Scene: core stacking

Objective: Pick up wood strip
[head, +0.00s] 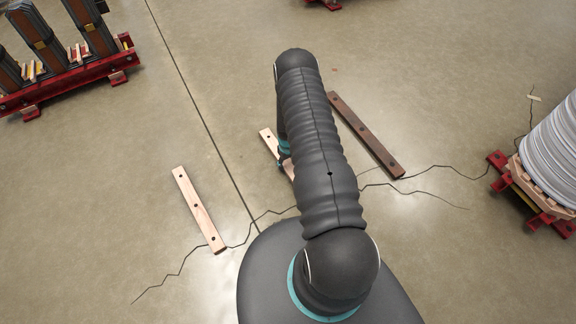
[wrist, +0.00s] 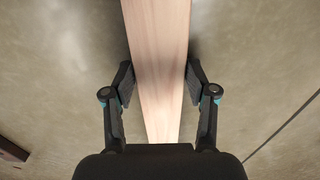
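Three wood strips with dark holes lie on the floor in the head view. A light wood strip (head: 199,209) is at the left, and a dark brown strip (head: 365,134) is at the right. A second light strip (head: 268,141) lies between them, mostly hidden behind my arm. In the wrist view a light wood strip (wrist: 160,60) runs lengthwise between the fingers of my gripper (wrist: 160,84). In the head view my gripper is mostly hidden by my arm.
A red rack (head: 70,80) with dark upright parts stands at the upper left. A white coil (head: 555,150) on a red-footed pallet stands at the right edge. Dark cracks and a straight seam cross the floor. Bare floor surrounds the strips.

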